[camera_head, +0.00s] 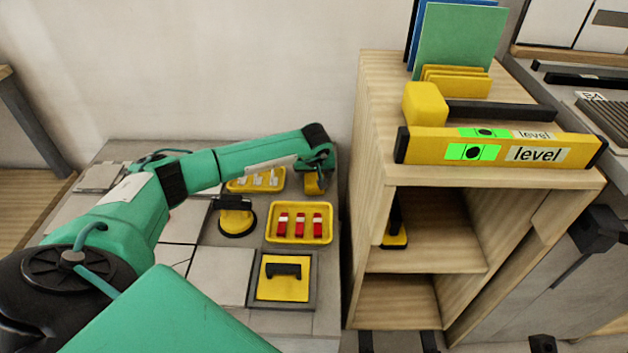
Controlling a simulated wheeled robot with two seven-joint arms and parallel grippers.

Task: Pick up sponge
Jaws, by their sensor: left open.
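My left arm reaches in from the left over the tiled worktop, and its gripper (318,172) points down near the worktop's far right corner. The gripper is open. A small yellow block (313,185) shows directly below it, partly hidden by the fingers; I cannot tell whether they touch it. A yellow pad with a black handle (283,286) lies in a square grey tray at the front right of the worktop. Which of these two yellow things is the sponge is not clear. My right gripper is not in view.
Yellow trays hold red-and-white pieces (301,240) and white pieces (268,185). A round yellow-and-black tool (237,220) stands beside them. The wooden shelf (370,130) rises close on the right, with a yellow level (420,144) and a yellow-headed mallet (425,104) on top.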

